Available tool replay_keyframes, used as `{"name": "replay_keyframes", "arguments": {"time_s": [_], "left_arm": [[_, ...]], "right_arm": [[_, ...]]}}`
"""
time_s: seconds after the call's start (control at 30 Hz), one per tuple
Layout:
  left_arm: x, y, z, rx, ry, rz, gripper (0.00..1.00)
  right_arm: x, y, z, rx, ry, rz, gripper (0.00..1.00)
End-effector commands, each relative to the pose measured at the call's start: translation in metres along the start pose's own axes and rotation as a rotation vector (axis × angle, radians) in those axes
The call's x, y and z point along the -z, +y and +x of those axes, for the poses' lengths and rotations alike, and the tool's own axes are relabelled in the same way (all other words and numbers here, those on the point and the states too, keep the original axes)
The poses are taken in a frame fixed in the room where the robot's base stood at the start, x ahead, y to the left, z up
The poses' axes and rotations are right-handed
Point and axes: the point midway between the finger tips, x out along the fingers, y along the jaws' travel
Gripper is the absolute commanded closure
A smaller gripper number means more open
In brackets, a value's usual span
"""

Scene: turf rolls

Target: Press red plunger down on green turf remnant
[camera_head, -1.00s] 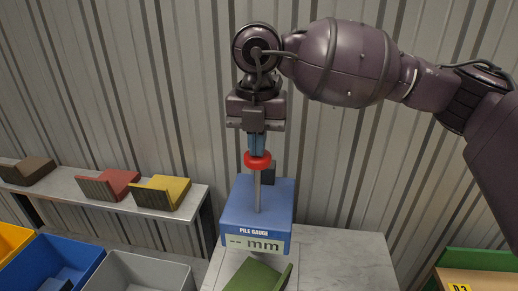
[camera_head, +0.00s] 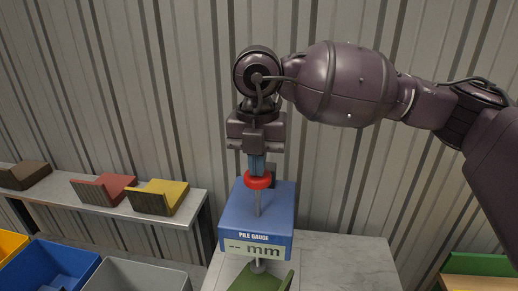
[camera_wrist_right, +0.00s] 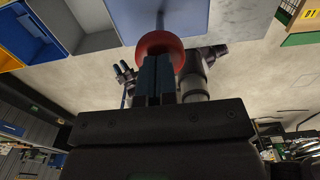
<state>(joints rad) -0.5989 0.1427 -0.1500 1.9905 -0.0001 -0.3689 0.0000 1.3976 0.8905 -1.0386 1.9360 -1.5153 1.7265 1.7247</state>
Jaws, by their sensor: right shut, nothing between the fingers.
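The red plunger ring (camera_head: 258,180) sits on a thin rod above the blue pile gauge (camera_head: 250,215), whose display reads "-- mm". My right gripper (camera_head: 256,172) points down with its blue fingers shut, and their tips meet the top of the red ring. The red plunger (camera_wrist_right: 160,43) also shows in the right wrist view, just beyond the fingertips (camera_wrist_right: 157,62). A grey foot (camera_head: 258,266) shows below the gauge at the green turf remnant (camera_head: 262,279), which is cut off by the bottom edge. Whether the foot touches the turf is hard to tell. My left gripper is not in view.
A shelf (camera_head: 110,203) at left holds a brown piece (camera_head: 25,173), a red piece (camera_head: 103,187) and a yellow piece (camera_head: 160,196). Blue (camera_head: 50,265) and grey (camera_head: 135,274) bins stand below it. The pale tabletop (camera_head: 345,262) right of the gauge is clear.

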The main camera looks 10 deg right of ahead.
Motion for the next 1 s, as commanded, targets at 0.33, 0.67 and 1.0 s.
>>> {"name": "replay_keyframes", "arguments": {"time_s": [0.33,0.67,1.0], "left_arm": [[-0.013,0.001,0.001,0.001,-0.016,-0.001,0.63],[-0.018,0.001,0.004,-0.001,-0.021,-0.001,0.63],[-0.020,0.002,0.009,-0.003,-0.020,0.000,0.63]], "right_arm": [[0.000,0.000,0.016,0.002,0.002,0.001,1.00],[0.000,0.000,0.030,0.003,0.002,0.001,1.00],[0.000,0.000,0.043,0.003,0.003,0.000,1.00]]}}
